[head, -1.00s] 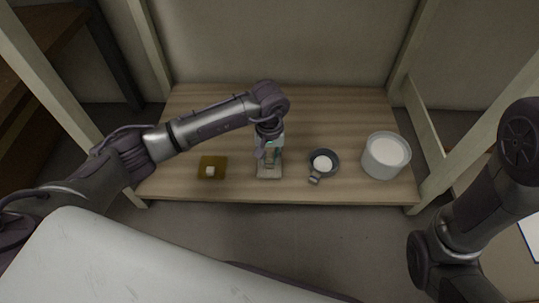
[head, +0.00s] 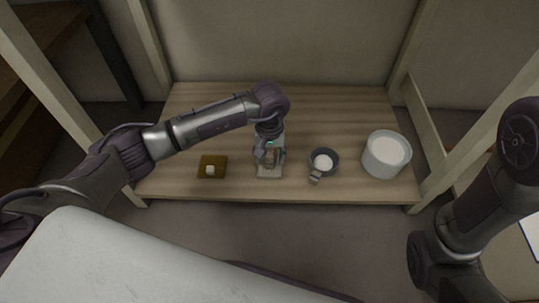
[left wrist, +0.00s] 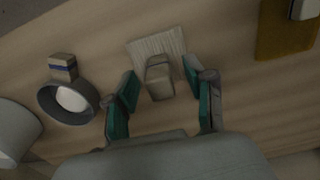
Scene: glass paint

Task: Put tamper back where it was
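The tamper, as I take it, is a small grey-beige block-like piece (left wrist: 159,80) in the left wrist view. It stands at the edge of a pale ribbed pad (left wrist: 153,46). My left gripper (left wrist: 161,88) has its green-lined fingers spread on either side of it, with a visible gap on both sides. In the head view my left gripper (head: 269,156) is low over the same pad (head: 270,174) and partly hides the tamper. My right arm shows at the right edge of the head view, but its gripper is out of view.
A dark bowl (head: 334,158) with white contents stands right of the pad, a small banded block (left wrist: 62,66) at its rim. A large white container (head: 386,155) is farther right. A brown-yellow plate (head: 222,161) with a small pale block lies left. The shelf's back is clear.

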